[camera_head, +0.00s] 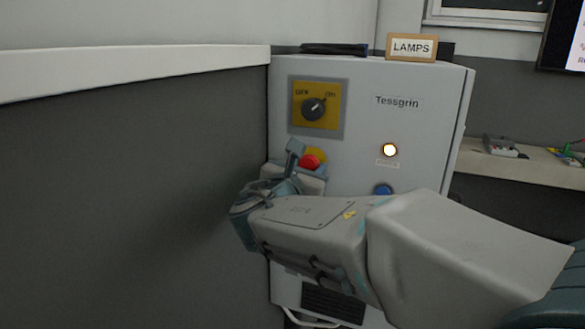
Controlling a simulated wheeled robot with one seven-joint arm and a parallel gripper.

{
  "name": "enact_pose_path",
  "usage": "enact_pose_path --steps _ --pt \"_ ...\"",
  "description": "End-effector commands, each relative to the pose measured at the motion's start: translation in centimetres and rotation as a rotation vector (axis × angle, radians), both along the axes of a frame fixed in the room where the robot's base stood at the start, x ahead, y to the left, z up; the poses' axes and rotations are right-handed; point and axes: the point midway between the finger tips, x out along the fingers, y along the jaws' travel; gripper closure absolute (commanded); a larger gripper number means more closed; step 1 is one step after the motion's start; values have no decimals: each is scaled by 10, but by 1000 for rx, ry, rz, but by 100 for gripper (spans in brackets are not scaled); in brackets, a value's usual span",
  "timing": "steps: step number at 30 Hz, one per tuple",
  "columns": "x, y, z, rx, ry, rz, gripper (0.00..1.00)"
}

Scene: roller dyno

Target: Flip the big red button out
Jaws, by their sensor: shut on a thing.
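The big red button (312,157) is on the front of the grey cabinet (352,150), with a bit of yellow showing around it. My gripper (304,164) is at the button, with one dark finger upright along its left side. The other finger shows only in part at its lower right. The gripper is shut on the red button. The fingers and wrist hide the button's left and lower parts. I cannot tell from here how far out the button stands.
Above the button is a rotary switch (314,108) on a yellow plate. To the right are a lit lamp (390,150) and a blue button (383,190). A LAMPS sign (411,47) stands on top of the cabinet. A dark wall (130,190) is close on the left.

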Motion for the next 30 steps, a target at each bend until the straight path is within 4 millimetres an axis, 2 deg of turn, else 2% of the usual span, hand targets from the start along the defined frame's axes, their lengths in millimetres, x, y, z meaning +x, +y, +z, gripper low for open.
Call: enact_pose_path --steps 3,11,12,13,14,23,26,30 --pt "-11 6 -2 1 -3 7 100" --pt "-12 8 0 0 0 9 100" --pt "-12 8 0 0 0 9 50" --pt "-12 8 0 0 0 9 41" --pt "-12 8 0 0 0 8 38" --pt "-12 4 0 1 0 1 38" --pt "-20 8 -1 0 -2 4 38" --pt "-43 18 -2 1 -3 7 38"
